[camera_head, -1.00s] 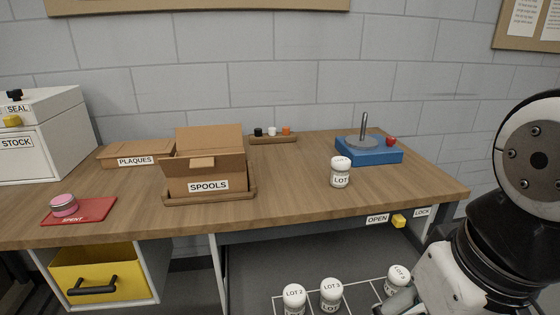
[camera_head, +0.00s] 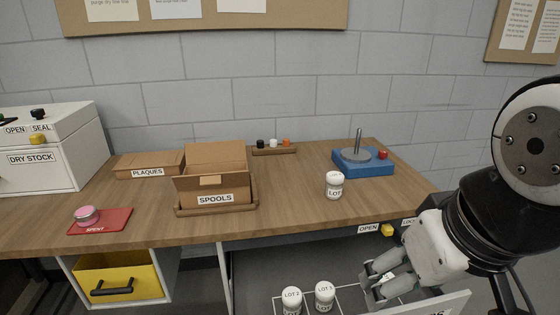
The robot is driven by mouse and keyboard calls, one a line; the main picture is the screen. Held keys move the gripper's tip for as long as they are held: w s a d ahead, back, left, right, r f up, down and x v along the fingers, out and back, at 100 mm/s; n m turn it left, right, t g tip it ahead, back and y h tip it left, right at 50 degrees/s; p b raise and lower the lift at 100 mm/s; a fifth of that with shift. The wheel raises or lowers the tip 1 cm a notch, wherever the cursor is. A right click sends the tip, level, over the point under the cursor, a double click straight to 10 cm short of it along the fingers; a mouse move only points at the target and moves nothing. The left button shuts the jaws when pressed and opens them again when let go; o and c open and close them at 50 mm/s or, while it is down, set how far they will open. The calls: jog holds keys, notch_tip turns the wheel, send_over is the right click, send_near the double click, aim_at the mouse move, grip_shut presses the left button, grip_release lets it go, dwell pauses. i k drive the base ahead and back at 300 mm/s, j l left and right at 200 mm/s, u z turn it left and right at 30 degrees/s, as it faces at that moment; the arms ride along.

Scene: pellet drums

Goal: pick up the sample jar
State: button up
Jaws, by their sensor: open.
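A white jar (camera_head: 334,186) with a LOT label stands upright on the bench top, in front of the blue device. Two more white lot-labelled jars, one on the left (camera_head: 291,300) and one on the right (camera_head: 325,296), stand low in the open drawer (camera_head: 455,303) under the bench. My gripper (camera_head: 366,283) is open at the right end of these jars, low in the drawer area. A small piece of a label shows between its fingers; the gripper hides most of whatever stands there. I cannot tell whether the fingers touch it.
A blue device (camera_head: 362,162) with a metal post stands at the back right. A SPOOLS box (camera_head: 215,184), a PLAQUES box (camera_head: 150,165) and a pink-lidded tin (camera_head: 87,215) on a red SPENT mat (camera_head: 115,221) are further left. The bench's front edge lies above my gripper.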

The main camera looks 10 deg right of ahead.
aim_at(334, 181)
jog(key=i+l, duration=0.6)
jog(key=i+j+z, duration=0.1)
jog(key=i+z, duration=0.2)
jog(key=i, duration=0.3)
